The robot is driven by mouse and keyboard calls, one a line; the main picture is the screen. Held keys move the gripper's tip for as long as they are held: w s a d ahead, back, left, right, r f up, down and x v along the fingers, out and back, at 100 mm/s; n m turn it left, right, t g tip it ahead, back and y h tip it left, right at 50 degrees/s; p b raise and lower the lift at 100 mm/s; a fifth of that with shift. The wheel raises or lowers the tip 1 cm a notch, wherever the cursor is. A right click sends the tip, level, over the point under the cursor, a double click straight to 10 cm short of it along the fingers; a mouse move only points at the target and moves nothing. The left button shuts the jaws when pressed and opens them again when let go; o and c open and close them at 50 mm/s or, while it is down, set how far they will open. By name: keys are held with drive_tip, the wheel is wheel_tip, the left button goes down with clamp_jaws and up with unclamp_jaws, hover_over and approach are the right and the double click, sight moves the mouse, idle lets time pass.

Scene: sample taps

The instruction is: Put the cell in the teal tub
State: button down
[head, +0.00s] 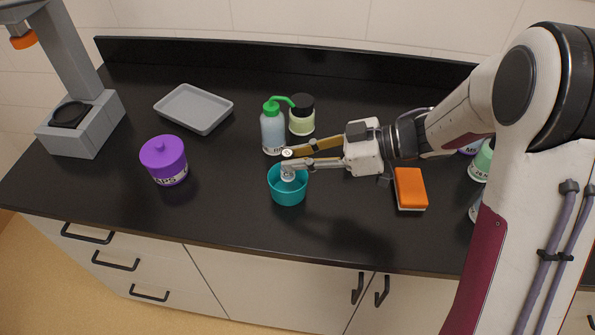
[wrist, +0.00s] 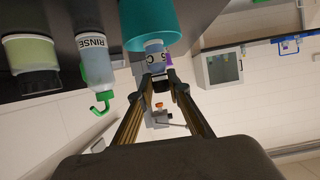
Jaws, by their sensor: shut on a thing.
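The teal tub (head: 288,190) stands on the black counter near the front middle; in the wrist view its side (wrist: 148,22) shows at the top. My gripper (head: 286,163) is right over the tub, its fingers reaching in from the right. It is shut on the cell (head: 288,174), a small pale, clear piece with a light top. The cell is upright, its lower part inside the tub's mouth. In the wrist view the cell (wrist: 154,46) sits between the fingertips, overlapping the tub's rim. Whether it touches the tub floor is hidden.
A green-topped rinse bottle (head: 272,132) and a black-lidded jar (head: 302,117) stand close behind the tub. A purple pot (head: 164,160) and grey tray (head: 194,108) are left. An orange sponge (head: 410,188) lies right.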

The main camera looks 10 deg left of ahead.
drive_tip(key=shift+f, duration=0.6)
drive_tip(key=shift+f, duration=0.1)
drive_tip(key=shift+f, duration=1.8)
drive_tip(key=shift+f, duration=0.1)
drive_tip(key=c, duration=2.2)
unclamp_jaws()
drive_tip(key=shift+v, duration=6.05)
